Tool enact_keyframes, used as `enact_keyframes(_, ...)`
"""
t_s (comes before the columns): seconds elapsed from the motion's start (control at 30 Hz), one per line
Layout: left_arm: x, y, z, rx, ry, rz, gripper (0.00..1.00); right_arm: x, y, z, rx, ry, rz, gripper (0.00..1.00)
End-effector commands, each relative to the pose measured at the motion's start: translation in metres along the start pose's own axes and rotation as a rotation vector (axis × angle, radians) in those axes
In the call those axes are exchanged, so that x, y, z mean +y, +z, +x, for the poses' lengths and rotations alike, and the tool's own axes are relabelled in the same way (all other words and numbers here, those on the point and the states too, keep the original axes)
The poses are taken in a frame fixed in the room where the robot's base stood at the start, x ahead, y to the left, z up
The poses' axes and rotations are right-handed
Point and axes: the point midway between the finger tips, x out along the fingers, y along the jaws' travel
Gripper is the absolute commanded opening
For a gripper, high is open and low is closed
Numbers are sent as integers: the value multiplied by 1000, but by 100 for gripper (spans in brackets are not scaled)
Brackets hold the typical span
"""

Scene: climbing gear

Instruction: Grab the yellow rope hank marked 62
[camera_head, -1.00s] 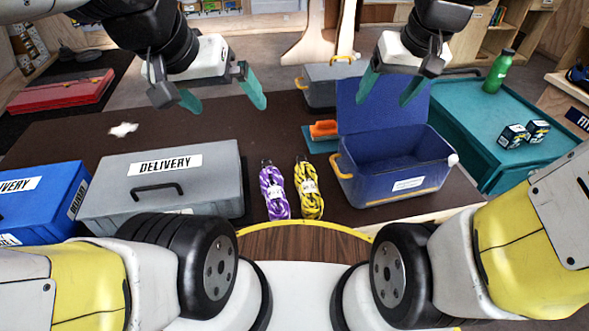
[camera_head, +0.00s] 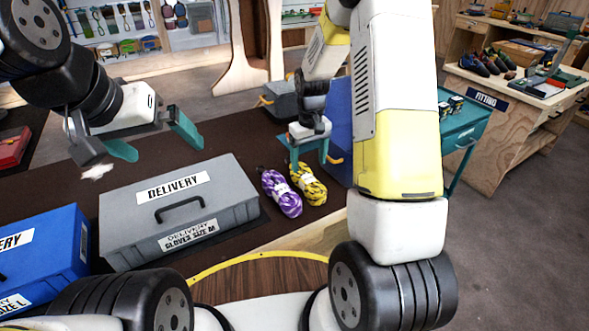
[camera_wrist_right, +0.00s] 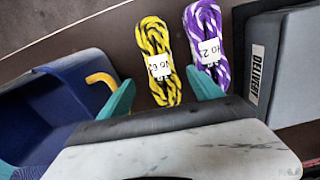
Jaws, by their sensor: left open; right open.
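The yellow and black rope hank (camera_head: 308,184) lies on the dark table, just right of a purple and white hank (camera_head: 281,193). In the right wrist view the yellow hank (camera_wrist_right: 158,62) has a white label that seems to read No 62; the purple hank (camera_wrist_right: 207,48) has a label that looks like No 2 and a cut-off digit. My right gripper (camera_head: 309,152) is open and empty, just behind the yellow hank; in its wrist view the fingers (camera_wrist_right: 165,100) stand on either side of the hank's near end. My left gripper (camera_head: 155,142) is open and empty above the table at left.
A grey DELIVERY case (camera_head: 180,208) stands left of the hanks, with a blue case (camera_head: 40,255) further left. An open blue bin (camera_wrist_right: 50,105) is close beside the right gripper, partly hidden by my arm in the head view. A teal table (camera_head: 462,130) stands at right.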

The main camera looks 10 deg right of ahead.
Motion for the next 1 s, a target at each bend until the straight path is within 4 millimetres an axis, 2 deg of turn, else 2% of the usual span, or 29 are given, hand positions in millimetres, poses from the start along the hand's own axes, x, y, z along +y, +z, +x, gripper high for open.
enact_keyframes(0.53, 0, 0, 0, 0, 0, 0, 100, -1, -6, 69, -4, -1, 0, 75)
enact_keyframes(0.67, 0, 0, 0, 0, 0, 0, 100, -1, -6, 76, -2, -1, 0, 75)
enact_keyframes(0.87, 0, 0, 0, 0, 0, 0, 100, -1, -6, 76, -1, 0, 0, 75)
enact_keyframes(1.0, 0, 0, 0, 0, 0, 0, 100, -1, -6, 76, -1, 0, 0, 49)
